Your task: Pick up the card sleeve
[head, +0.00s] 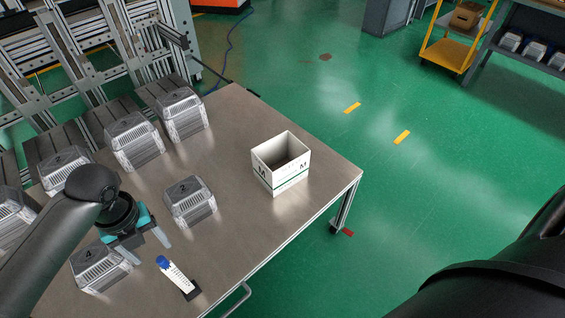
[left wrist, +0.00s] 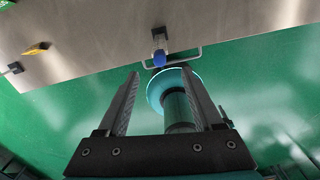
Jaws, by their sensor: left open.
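The card sleeve (head: 281,162) appears to be the white, open-topped box shape with a green stripe and "M" marks. It stands upright near the right edge of the metal table (head: 240,125), and its inside looks dark. I cannot make it out in the left wrist view. My left gripper (head: 146,250) is over the front left of the table, well left of the sleeve and apart from it. Its fingers are spread with nothing between them; they also show in the left wrist view (left wrist: 161,75). My right gripper is not in view.
Several clear ribbed tubs stand on the table's left, one (head: 190,203) between gripper and sleeve and one (head: 101,268) beside the gripper. A blue-capped tube (head: 177,274) leans in a dark holder at the front. The table around the sleeve is clear.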

